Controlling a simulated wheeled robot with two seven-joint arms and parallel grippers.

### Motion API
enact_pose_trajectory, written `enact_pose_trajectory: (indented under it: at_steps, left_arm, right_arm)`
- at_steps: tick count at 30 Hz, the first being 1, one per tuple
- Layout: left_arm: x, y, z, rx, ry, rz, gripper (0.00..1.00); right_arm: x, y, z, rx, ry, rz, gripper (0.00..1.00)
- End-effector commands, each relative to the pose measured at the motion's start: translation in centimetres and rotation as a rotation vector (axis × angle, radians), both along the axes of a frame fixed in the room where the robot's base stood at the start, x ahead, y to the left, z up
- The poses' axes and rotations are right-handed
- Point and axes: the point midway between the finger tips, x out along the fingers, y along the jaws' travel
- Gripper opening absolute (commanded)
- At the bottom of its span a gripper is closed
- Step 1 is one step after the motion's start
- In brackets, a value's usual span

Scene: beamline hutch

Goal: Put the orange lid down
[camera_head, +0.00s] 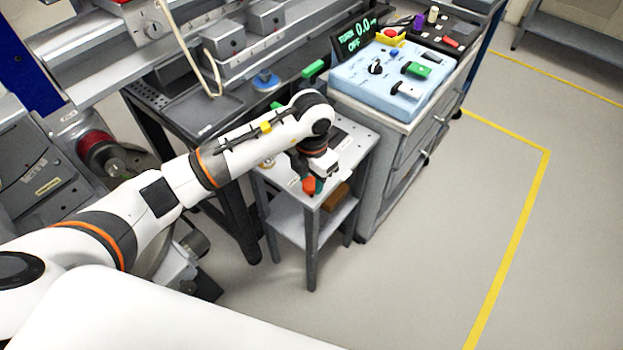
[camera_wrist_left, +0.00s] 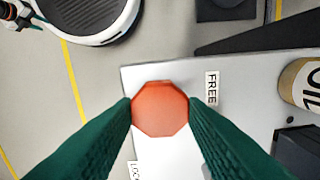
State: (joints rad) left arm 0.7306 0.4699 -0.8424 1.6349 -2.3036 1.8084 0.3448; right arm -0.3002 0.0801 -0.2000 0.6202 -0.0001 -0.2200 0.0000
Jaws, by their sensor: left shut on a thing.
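The orange lid (camera_wrist_left: 160,108) is an octagonal piece between the two green fingers of my left gripper (camera_wrist_left: 160,112) in the left wrist view. The gripper is shut on it. In the head view the lid (camera_head: 309,185) shows at the fingertips of my left gripper (camera_head: 312,185), over the front part of a small grey side table (camera_head: 289,187). In the wrist view the white tabletop (camera_wrist_left: 150,80) lies behind the lid, near its corner. I cannot tell whether the lid touches the tabletop. My right gripper is not in view.
A label reading "FREE" (camera_wrist_left: 212,88) is on the tabletop beside the lid. A round labelled container (camera_wrist_left: 301,84) stands at the right in the wrist view. A brown block (camera_head: 336,197) lies on the lower shelf. A cabinet with a blue control panel (camera_head: 357,83) stands right of the table.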

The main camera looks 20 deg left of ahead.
Motion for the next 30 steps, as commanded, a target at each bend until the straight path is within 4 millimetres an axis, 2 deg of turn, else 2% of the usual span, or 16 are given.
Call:
enact_pose_trajectory:
  at_steps: [3,13,14,18,26,30]
  left_arm:
    - [0.0,0.0,-1.3,-0.001,0.000,-0.001,0.11]
    - [0.0,0.0,-1.6,0.000,-0.001,-0.001,0.11]
    - [0.0,0.0,-1.6,0.000,-0.001,-0.001,0.40]
    - [0.0,0.0,-1.5,0.000,0.000,-0.001,0.60]
    - [0.0,0.0,-1.4,0.000,-0.001,-0.002,0.60]
    - [0.1,0.0,-0.4,-0.001,-0.004,-0.003,0.60]
  right_arm:
    - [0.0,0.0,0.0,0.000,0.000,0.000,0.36]
    - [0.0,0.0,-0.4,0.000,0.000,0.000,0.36]
    - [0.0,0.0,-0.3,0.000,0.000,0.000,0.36]
    - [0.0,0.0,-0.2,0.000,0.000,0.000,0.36]
    - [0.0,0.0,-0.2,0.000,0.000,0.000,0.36]
    - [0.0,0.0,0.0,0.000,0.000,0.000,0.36]
